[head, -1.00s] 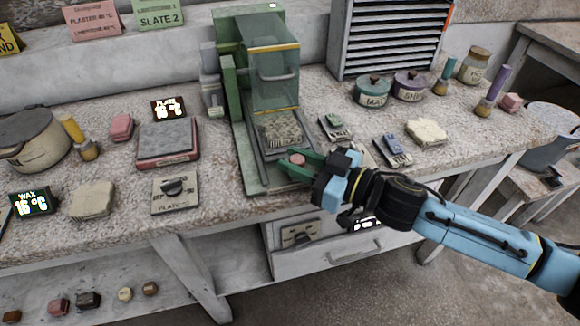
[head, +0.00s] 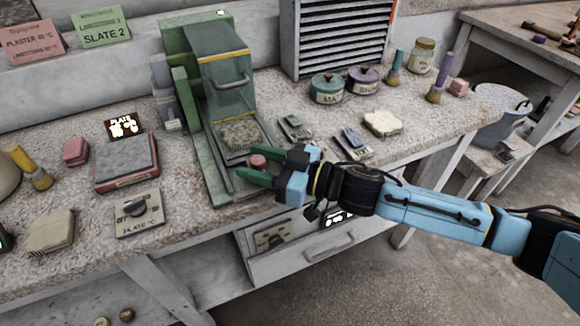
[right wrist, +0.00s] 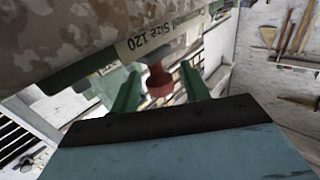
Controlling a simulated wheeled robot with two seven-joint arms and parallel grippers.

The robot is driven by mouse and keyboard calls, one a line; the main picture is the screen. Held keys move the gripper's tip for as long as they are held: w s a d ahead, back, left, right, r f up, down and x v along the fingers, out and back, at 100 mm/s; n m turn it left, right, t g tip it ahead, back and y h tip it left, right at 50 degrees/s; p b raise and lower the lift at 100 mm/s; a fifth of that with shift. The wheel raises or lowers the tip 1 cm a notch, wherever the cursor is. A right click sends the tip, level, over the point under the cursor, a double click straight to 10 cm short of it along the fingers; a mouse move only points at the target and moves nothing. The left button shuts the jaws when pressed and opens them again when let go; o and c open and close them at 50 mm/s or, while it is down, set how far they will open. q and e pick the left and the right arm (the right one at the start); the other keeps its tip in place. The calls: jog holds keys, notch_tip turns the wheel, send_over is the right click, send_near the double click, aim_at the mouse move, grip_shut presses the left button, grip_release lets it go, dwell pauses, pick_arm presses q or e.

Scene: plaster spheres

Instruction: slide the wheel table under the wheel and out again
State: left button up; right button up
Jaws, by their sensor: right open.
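The green grinding machine (head: 183,92) stands on the bench with a clear guard (head: 228,85) on its front. The wheel table (head: 245,155) is a slide at its foot, carrying a rough speckled block (head: 240,135). A red knob (head: 258,161) stands at the table's near end; it also shows in the right wrist view (right wrist: 159,82). My right gripper (head: 256,168) is at this knob, its open green fingers on either side of it. Whether they touch the knob I cannot tell. My left gripper is out of view.
A plate (head: 126,162) and a dial box (head: 138,212) stand left of the machine. Small metal tools (head: 353,143), a pale lump (head: 382,123) and lidded pots (head: 327,88) lie to its right.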

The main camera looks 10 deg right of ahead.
jog(key=shift+s+d, duration=0.15)
jog(key=shift+d, duration=0.15)
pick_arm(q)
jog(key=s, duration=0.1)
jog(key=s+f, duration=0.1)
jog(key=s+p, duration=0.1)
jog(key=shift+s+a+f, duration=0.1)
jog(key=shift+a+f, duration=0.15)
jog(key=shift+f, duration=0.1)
pick_arm(e)
jog(key=v, duration=1.2)
jog(key=shift+d, duration=0.3)
jog(key=shift+s, duration=0.15)
